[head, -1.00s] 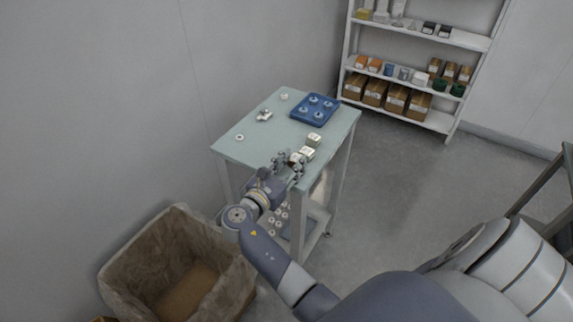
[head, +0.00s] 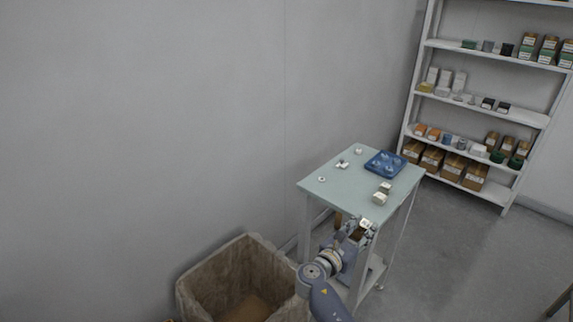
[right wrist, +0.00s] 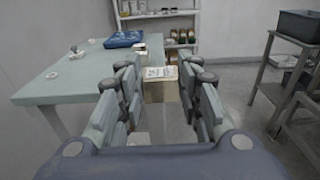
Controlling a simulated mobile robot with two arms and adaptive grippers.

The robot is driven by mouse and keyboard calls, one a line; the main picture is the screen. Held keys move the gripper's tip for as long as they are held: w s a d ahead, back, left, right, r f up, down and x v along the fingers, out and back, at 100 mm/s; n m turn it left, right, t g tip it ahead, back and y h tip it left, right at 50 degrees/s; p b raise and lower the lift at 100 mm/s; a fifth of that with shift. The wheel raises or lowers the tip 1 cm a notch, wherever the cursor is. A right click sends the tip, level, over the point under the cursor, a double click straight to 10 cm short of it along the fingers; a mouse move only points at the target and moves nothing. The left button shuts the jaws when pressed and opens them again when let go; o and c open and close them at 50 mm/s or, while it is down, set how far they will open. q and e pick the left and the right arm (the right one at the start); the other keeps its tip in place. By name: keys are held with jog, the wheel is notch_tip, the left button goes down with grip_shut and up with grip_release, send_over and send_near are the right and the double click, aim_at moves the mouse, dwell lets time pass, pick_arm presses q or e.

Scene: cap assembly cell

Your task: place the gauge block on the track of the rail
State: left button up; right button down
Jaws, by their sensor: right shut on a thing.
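My right gripper (head: 366,226) is at the table's front right edge, shut on a small box (right wrist: 160,74) with a white printed top and brown side. The box sits between the fingertips in the right wrist view; in the head view it is small and partly hidden by the fingers. I cannot tell whether it is the gauge block. Two pale blocks, a rear one (head: 385,187) and a front one (head: 380,198), stand on the table near its right edge. I cannot make out a rail. My left gripper is not in view.
The pale green table (head: 335,194) also bears a blue tray (head: 401,171) with several pieces, a small metal part (head: 342,164) and a white ring (head: 321,179). A lined bin (head: 215,290) stands front left. A stocked shelf (head: 485,113) is behind; a grey stand (right wrist: 284,66) is at right.

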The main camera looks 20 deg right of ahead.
jog(key=shift+s+a+r+n+t, duration=0.1)
jog(key=shift+s+r+n+t, duration=0.25)
jog(key=shift+t, duration=0.25)
jog(key=s+a+r+n+t+y, duration=0.55)
jog(key=s+a+y, duration=0.25)
jog(key=a, duration=0.5)
jog(key=s+a+r+n+t+y, duration=0.4)
jog(key=s+a+n+y, duration=0.4)
jog(key=a, duration=0.5)
jog(key=w+d+f+m+g+h, duration=0.3)
jog(key=w+d+m+h, duration=0.1)
jog(key=d, duration=0.4)
jog(key=w+d+f+m+g+h, duration=0.3)
jog(key=w+d+h, duration=0.3)
jog(key=d, duration=0.3)
jog(key=w+d+f+m+g+h, duration=0.3)
jog(key=w+d+m+h, duration=0.2)
jog(key=d, duration=0.3)
jog(key=shift+w+d+f+m, duration=0.15)
jog(key=shift+w+d+m, duration=0.2)
jog(key=shift+w+m, duration=0.3)
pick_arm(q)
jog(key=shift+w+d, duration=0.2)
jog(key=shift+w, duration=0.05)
pick_arm(e)
jog(key=shift+w+d+f+m+g+h, duration=0.3)
jog(key=shift+f+m+g+h, duration=0.2)
jog(key=shift+g, duration=0.35)
